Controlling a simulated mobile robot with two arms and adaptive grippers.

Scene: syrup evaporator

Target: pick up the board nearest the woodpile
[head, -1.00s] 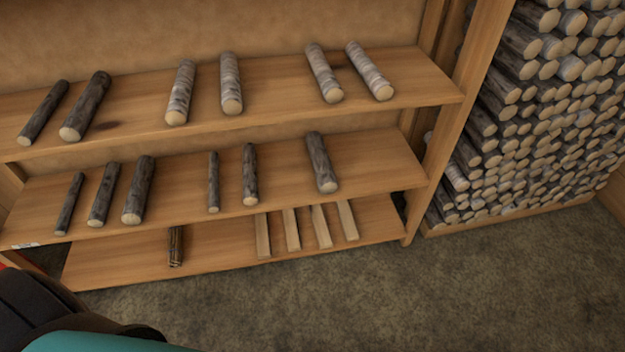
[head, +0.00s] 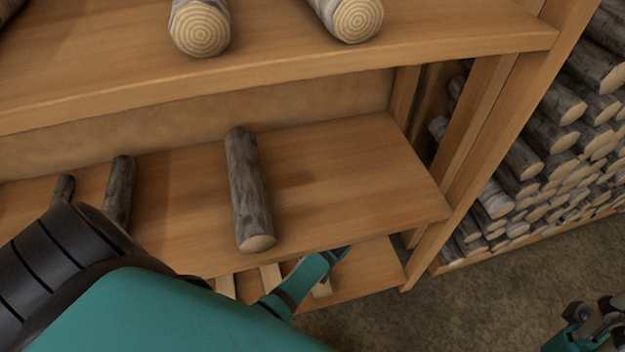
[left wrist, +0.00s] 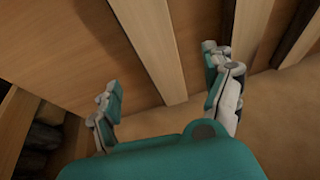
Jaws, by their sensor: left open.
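In the left wrist view one pale board (left wrist: 150,50) runs between the two fingers of my left gripper (left wrist: 160,70). The fingers are spread and apart from it at either side. It is the board closest to the side where dark logs show in that view. More boards lie to its right, one of them (left wrist: 250,28) close to the right finger. In the head view pale boards (head: 272,276) show on the bottom shelf, partly hidden by my left arm and hand. My right gripper (head: 602,322) is partly in view at the bottom right corner.
The woodpile (head: 575,130) is stacked right of the shelf's upright post (head: 510,150). The middle shelf (head: 350,180) holds a dark log (head: 248,190) above the boards. Bare floor (head: 480,295) lies in front.

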